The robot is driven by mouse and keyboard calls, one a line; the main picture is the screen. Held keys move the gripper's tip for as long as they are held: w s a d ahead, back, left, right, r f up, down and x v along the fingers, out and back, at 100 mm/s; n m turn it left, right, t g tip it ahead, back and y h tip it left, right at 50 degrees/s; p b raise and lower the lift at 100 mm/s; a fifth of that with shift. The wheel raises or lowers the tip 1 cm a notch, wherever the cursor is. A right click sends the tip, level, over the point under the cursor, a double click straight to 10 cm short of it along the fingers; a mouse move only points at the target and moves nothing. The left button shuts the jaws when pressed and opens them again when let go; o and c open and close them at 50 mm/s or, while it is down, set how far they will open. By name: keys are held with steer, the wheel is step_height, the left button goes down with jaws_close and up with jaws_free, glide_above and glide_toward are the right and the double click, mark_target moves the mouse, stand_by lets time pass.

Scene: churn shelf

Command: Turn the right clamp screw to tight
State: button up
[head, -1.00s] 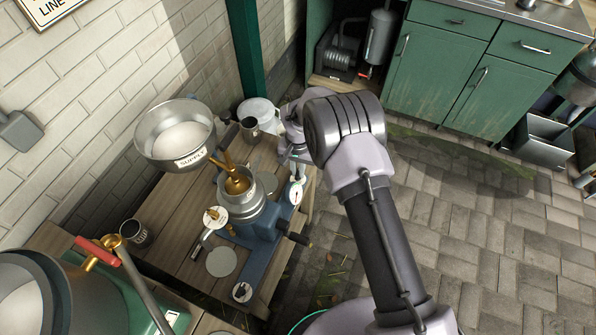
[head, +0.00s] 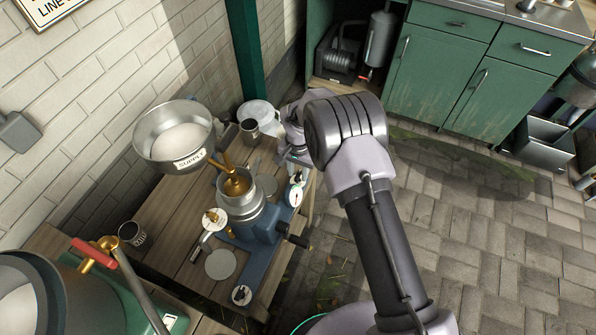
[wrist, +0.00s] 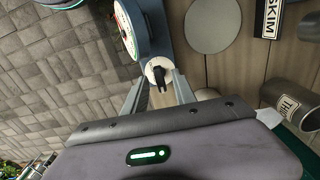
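In the wrist view, a clamp screw (wrist: 158,68) with a round white face and a black handle sits at the end of a blue base (wrist: 152,20). My gripper (wrist: 159,92) is open, its two grey fingers on either side of the screw. I cannot tell whether they touch it. In the head view, my gripper (head: 297,157) is at the far end of the blue base, partly hidden by my arm, and the screw there cannot be made out. Another white-faced screw (head: 241,294) is at the near end of the base.
Cups and a round disc (head: 220,264) are on the wooden bench. Paved floor right of the bench is clear.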

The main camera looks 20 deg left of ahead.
mark_target(298, 175)
step_height(298, 175, up, 17)
steer(key=p, duration=0.6)
steer(key=shift+r, duration=0.2)
steer(key=shift+r, duration=0.1)
